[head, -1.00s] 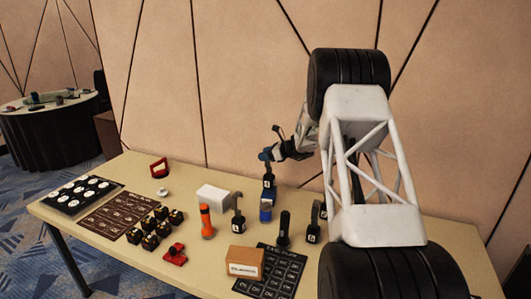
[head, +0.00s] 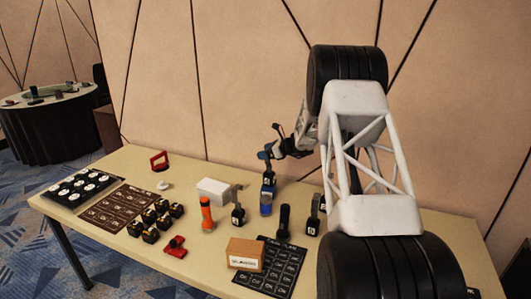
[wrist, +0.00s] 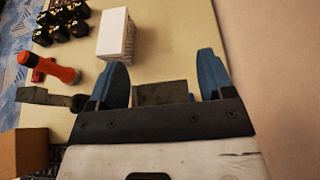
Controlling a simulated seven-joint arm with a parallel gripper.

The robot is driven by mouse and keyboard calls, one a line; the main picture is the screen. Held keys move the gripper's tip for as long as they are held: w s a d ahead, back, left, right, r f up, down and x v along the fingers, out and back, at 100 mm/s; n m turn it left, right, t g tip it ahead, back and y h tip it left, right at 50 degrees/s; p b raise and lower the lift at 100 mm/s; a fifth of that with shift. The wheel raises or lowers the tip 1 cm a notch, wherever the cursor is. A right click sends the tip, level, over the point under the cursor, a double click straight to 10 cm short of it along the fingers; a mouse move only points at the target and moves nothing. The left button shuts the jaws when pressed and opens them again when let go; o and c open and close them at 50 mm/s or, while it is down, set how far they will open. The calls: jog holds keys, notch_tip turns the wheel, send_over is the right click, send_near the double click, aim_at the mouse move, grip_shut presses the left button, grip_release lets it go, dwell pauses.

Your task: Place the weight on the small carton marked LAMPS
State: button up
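A small brown carton (head: 245,252) with a white label stands near the front of the table; the label is too small to read with certainty. My gripper (head: 268,153) is over the back of the table, its blue fingers spread wide apart in the wrist view (wrist: 164,62). A dark block with a white label (head: 269,181) is just below the gripper. A dark grey-green bar (wrist: 160,94) shows between the finger bases, partly hidden by the gripper; I cannot tell whether it is touched. Similar dark labelled pieces (head: 238,214) stand nearby. I cannot tell which is the weight.
A white box (head: 212,191), orange torch (head: 206,214), blue cylinder (head: 265,205) and red piece (head: 175,247) stand around the middle. Black-and-yellow blocks (head: 150,233) and a tray of white discs (head: 72,193) lie left.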

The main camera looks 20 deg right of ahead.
jog(key=shift+r, duration=0.15)
jog(key=shift+s+d+r, duration=0.3)
jog(key=shift+s+d, duration=0.1)
jog(key=shift+d, duration=0.05)
jog(key=v, duration=1)
jog(key=shift+s+d, duration=0.25)
dwell(0.3)
jog(key=s+a+r+n+g+h, duration=0.1)
jog(key=s+a+r+n+g, duration=0.1)
jog(key=s+a+r+n, duration=0.45)
jog(key=s+a+r+n+g+h, duration=0.1)
jog(key=s+a+r+n+g, duration=0.15)
jog(key=s+a, duration=0.8)
jog(key=s+a+r+n+g+h, duration=0.1)
jog(key=s+a+r+n+g, duration=0.1)
jog(key=s+a+r+n, duration=0.45)
jog(key=s+a+f+n+h, duration=0.1)
jog(key=s+a+n+h, duration=0.1)
jog(key=s, duration=1)
jog(key=s+a+f+n+h, duration=0.1)
jog(key=s+a+n, duration=0.3)
jog(key=s, duration=0.7)
jog(key=s+a+f+n+h, duration=0.1)
jog(key=s+a+n+h, duration=0.2)
jog(key=s, duration=0.9)
jog(key=shift+s+a+n+h, duration=0.3)
jog(key=shift+a+n, duration=0.2)
jog(key=shift+n, duration=0.65)
